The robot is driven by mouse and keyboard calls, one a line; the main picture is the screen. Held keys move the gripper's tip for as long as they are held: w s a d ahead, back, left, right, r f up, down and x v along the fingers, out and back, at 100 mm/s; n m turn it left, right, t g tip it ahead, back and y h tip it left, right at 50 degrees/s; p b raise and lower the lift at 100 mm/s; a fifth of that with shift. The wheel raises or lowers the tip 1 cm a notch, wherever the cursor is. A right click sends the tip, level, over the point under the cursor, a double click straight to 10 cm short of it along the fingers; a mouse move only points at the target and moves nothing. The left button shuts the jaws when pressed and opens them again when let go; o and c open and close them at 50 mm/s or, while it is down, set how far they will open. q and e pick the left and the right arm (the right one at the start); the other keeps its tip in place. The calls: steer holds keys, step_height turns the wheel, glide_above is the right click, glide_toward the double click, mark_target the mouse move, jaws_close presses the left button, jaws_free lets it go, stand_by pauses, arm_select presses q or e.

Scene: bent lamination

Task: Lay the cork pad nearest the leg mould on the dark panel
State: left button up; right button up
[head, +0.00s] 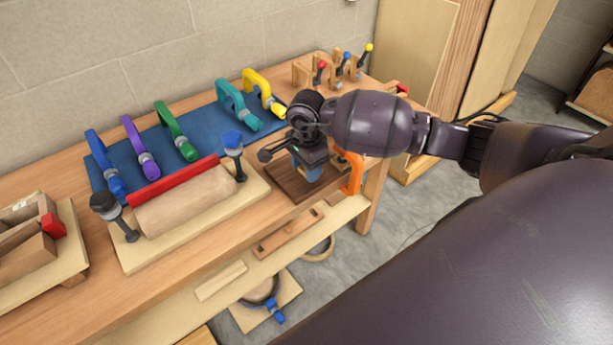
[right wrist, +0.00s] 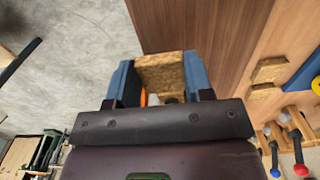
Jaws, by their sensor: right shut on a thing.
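My right gripper (head: 311,172) is over the dark panel (head: 284,184) at the right end of the bench, its blue fingers pointing down. In the right wrist view its fingers (right wrist: 160,76) are shut on a cork pad (right wrist: 165,71). The dark panel (right wrist: 205,28) shows behind the pad there, with the panel's edge and the floor to the left. I cannot tell whether the pad touches the panel. A rounded wooden mould (head: 187,200), possibly the leg mould, lies on a pale board left of the panel. My left gripper is not in view.
Two more cork pads (right wrist: 270,70) lie on the bench beside the panel. An orange clamp (head: 353,172) stands at the panel's right edge. Coloured clamps (head: 172,130) lie on a blue mat (head: 205,122) behind. Toggle clamps (head: 345,62) stand at the back.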

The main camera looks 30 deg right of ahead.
mark_target(306, 185)
steer(key=shift+f, duration=1.95)
steer(key=shift+f, duration=0.15)
steer(key=o, duration=0.9)
